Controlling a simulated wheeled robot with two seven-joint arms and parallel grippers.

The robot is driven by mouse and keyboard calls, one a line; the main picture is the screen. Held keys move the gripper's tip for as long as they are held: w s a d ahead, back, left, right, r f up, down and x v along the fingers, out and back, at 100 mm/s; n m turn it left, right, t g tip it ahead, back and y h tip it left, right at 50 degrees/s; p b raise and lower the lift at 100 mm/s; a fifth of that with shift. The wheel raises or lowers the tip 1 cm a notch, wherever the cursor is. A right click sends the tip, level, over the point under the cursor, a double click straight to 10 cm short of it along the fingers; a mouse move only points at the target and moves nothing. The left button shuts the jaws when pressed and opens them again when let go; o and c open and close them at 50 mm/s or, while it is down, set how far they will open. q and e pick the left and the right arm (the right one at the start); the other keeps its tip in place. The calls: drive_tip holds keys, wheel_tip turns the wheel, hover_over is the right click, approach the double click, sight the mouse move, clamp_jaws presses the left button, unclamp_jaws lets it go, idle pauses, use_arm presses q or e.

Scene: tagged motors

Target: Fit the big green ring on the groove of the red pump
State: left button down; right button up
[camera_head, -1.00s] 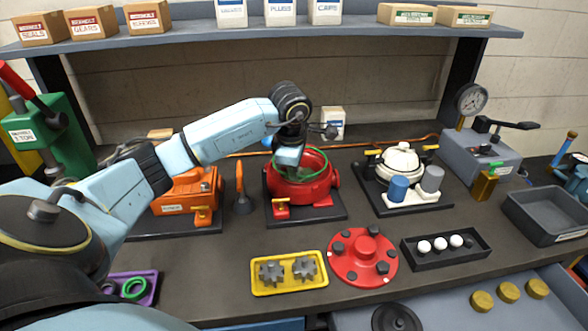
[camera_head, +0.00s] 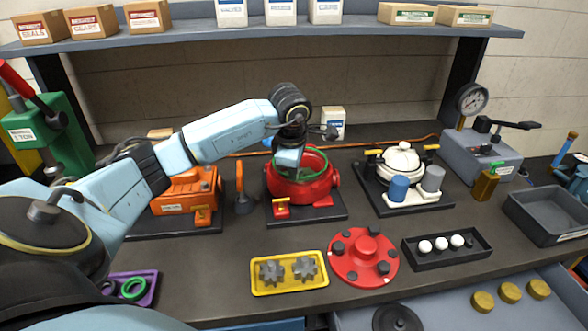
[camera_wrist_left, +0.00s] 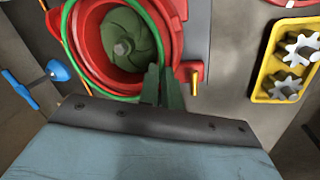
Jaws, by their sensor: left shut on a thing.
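The red pump (camera_head: 318,189) stands on a dark base plate in the middle of the bench. In the left wrist view its round red housing (camera_wrist_left: 91,45) is open, with a dark green impeller (camera_wrist_left: 128,38) inside. The big green ring (camera_head: 321,153) is at the pump's mouth; it also shows in the left wrist view (camera_wrist_left: 67,45), looping around the housing's rim and offset to the left. My left gripper (camera_wrist_left: 162,88) is shut on the ring at the rim's edge. I cannot tell whether the ring sits in the groove. My right gripper is not in view.
An orange pump (camera_head: 177,190) stands left and a white pump (camera_head: 402,160) right. In front are a yellow tray (camera_head: 257,291) with gears, a red flanged cover (camera_head: 360,273) and a black tray (camera_head: 480,258). A purple tray (camera_head: 152,277) holds smaller rings.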

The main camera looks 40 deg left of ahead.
use_arm(q)
drive_tip(key=shift+f+b, duration=0.5)
drive_tip(key=shift+f, duration=0.25)
drive_tip(key=shift+r, duration=0.25)
idle(0.8)
drive_tip(key=c, duration=0.9)
unclamp_jaws()
drive_tip(key=shift+c, duration=0.2)
drive_tip(key=shift+r+p, duration=0.6)
idle(0.3)
drive_tip(key=p+v, duration=0.1)
drive_tip(key=v, duration=0.1)
drive_tip(key=p+v, duration=0.2)
drive_tip(key=w+p+v, duration=0.1)
drive_tip(key=shift+a+r, duration=0.3)
drive_tip(key=shift+r, duration=0.25)
idle(0.4)
